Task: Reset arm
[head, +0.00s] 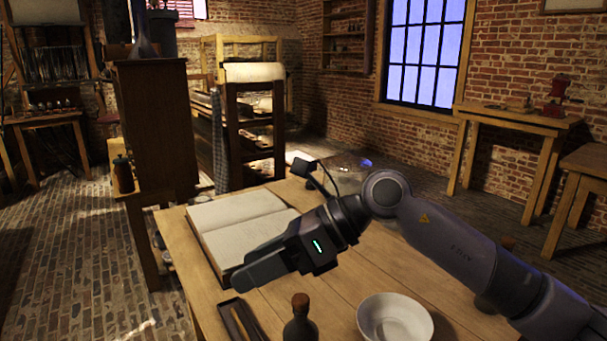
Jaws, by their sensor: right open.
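My right arm reaches in from the lower right across the wooden table (345,285). Its gripper (242,278) points left and slightly down, over the near right edge of an open book (235,218). I see the fingers side-on; they are open, and no object shows between them. The arm hides part of the table behind it. My left gripper is not in view.
On the table are a dark tray (226,319) with a slim stick, a dark stoppered bottle (300,322), a white bowl (396,316) below the arm, and a clear glass bowl (348,165) behind it. A wooden cabinet (155,125) stands behind left.

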